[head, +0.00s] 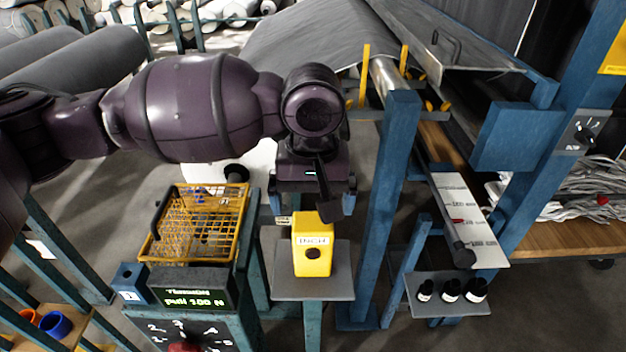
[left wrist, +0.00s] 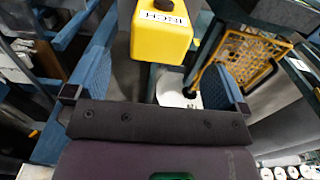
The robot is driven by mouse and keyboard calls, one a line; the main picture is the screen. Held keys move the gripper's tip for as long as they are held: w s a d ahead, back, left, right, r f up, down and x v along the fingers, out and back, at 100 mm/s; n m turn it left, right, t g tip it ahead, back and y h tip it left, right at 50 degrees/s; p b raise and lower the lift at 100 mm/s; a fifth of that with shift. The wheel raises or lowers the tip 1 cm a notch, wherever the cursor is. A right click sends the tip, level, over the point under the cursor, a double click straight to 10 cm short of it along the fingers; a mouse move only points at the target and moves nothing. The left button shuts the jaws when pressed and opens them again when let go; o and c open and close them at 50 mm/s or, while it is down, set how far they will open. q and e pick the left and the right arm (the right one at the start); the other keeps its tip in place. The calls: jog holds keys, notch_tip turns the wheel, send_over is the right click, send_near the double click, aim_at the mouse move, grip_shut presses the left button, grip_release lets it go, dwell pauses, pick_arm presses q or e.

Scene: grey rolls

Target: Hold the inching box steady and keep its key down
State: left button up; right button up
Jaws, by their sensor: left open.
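The inching box (head: 313,262) is a yellow block marked INCH, with a dark round key (head: 313,254) on the face towards the head camera. It stands on a small grey shelf (head: 335,285). My left gripper (head: 313,207) is open just behind and above the box, with its two blue fingers spread wider than the box. In the left wrist view the box (left wrist: 160,38) shows upside down near the fingertips, with clear gaps to both fingers. No contact shows, and nothing presses the key. My right gripper is out of view.
A yellow wire basket (head: 200,225) and a green-lit display (head: 192,298) stand left of the box. A blue post (head: 388,200) rises close on its right. Further right is a small shelf with black-capped bottles (head: 450,290). Grey rolls (head: 85,55) lie at the back left.

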aim_at(313, 221)
pick_arm(q)
notch_tip(313, 221, down, 7)
jog(key=shift+f, duration=0.15)
dwell(0.4)
jog(key=c, duration=1.2)
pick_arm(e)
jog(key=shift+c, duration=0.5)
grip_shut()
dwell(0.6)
